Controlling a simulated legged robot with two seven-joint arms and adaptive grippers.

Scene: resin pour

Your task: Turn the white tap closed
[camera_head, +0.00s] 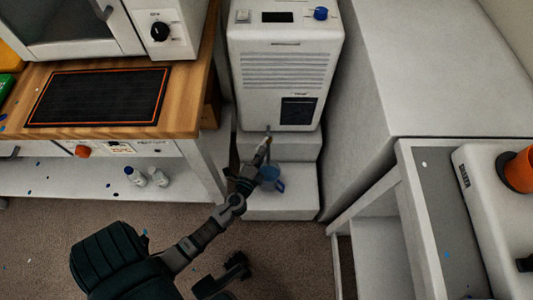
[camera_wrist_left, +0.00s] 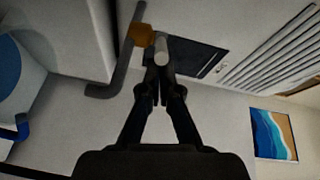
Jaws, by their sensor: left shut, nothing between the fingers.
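The tap (camera_wrist_left: 161,48) shows in the left wrist view as a pale, short cylindrical handle beside a brass-coloured fitting (camera_wrist_left: 143,33) and a bent grey pipe (camera_wrist_left: 122,70). It is on the front of the white machine (camera_head: 284,70). My left gripper (camera_head: 262,152) is in front of the machine's lower part, close to the tap. In the left wrist view the gripper's fingertips (camera_wrist_left: 160,75) are together just below the handle, with nothing between them; contact is unclear. A dark part (camera_head: 230,278) at the bottom of the head view may be my right gripper; its jaws are unclear.
A blue jug (camera_head: 272,180) is below the tap, near white steps (camera_head: 280,204). A wooden bench (camera_head: 190,100) stands left, with small bottles (camera_head: 157,178) on its lower shelf. A large white cabinet (camera_head: 400,60) and a grey-topped table (camera_head: 425,185) border the right.

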